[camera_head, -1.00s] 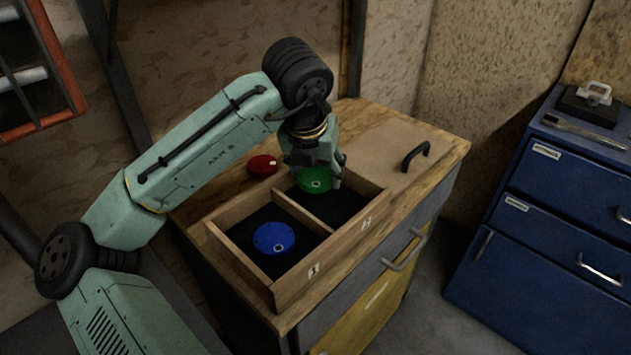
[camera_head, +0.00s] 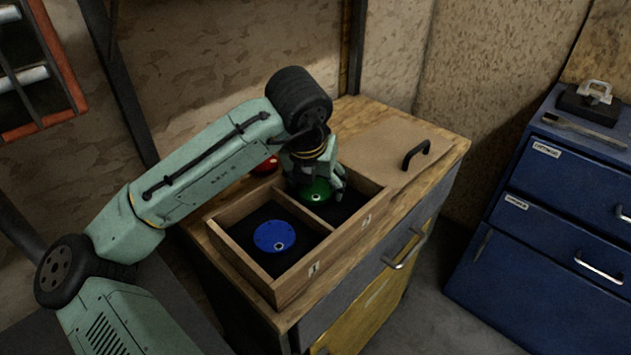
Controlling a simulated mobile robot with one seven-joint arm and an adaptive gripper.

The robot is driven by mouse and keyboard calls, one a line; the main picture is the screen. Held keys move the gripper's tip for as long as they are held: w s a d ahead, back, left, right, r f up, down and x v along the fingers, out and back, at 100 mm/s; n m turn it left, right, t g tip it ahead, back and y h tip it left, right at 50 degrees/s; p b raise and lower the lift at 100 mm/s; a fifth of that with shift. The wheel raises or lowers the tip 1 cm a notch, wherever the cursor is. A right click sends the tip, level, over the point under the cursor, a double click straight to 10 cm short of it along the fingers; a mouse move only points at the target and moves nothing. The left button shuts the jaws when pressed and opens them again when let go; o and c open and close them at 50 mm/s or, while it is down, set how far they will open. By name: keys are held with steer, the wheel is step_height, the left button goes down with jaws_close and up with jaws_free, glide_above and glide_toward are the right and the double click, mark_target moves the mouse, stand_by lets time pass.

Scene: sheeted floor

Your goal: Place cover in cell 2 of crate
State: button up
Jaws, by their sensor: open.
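The wooden crate (camera_head: 340,245) stands on the workbench, with a cell marked 1 at left and a cell marked 2 at right. A round green cover (camera_head: 317,191) is at the left side of cell 2, close to the divider. My gripper (camera_head: 318,183) is open, pointing down over cell 2, with its fingers around the green cover. The fingers hide part of the cover, and I cannot tell whether it rests on the cell floor. A round blue cover (camera_head: 274,237) lies in cell 1.
A red round piece (camera_head: 266,165) lies on the bench behind the crate, partly hidden by my arm. A board with a black handle (camera_head: 415,155) lies to the crate's right. A blue drawer cabinet (camera_head: 560,190) stands farther right, with a brush and padlock on top.

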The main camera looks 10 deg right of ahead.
steer(key=b+v, duration=0.1)
steer(key=v, duration=1.1)
steer(key=shift+r+b, duration=0.15)
steer(key=shift+b, duration=0.15)
